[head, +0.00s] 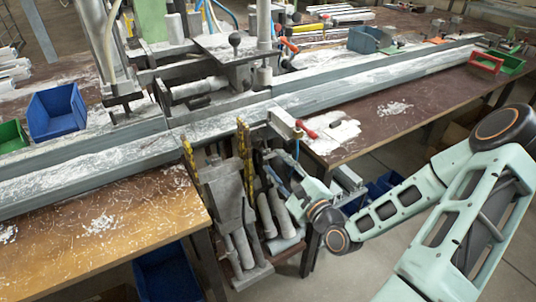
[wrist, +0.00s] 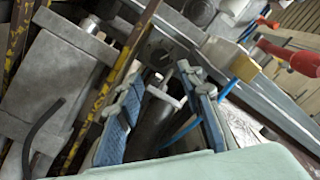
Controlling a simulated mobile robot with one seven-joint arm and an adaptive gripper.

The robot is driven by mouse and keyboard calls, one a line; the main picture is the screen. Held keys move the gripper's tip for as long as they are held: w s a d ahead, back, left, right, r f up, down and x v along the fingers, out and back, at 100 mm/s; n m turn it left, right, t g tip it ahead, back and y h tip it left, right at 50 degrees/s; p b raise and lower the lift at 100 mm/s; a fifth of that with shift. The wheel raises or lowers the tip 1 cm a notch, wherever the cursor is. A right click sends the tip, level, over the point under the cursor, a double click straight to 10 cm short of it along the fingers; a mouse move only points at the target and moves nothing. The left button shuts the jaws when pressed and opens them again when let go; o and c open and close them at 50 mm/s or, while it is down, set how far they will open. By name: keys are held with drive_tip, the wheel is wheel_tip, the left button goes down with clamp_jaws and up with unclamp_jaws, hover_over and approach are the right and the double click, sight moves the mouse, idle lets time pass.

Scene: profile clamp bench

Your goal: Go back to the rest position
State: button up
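My gripper (head: 279,178) hangs low in front of the gap between the two bench tops, close to the grey clamp machine parts in the head view. In the wrist view, the two blue-padded fingers of my gripper (wrist: 166,80) stand well apart. A dark grey cylinder (wrist: 154,122) shows between and behind them; I see no finger closed on it. My arm (head: 385,208) reaches in from the right, bent at the elbow. No marker of the rest position shows.
A long metal profile rail (head: 90,168) crosses the benches. A red-handled clamp (head: 306,130) sits just above my gripper; its red handle also shows in the wrist view (wrist: 290,56). A grey machine column (head: 226,192) stands left. A blue bin (head: 57,111) lies far left. Open floor lies right.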

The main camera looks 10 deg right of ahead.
drive_tip(key=shift+v, duration=0.95)
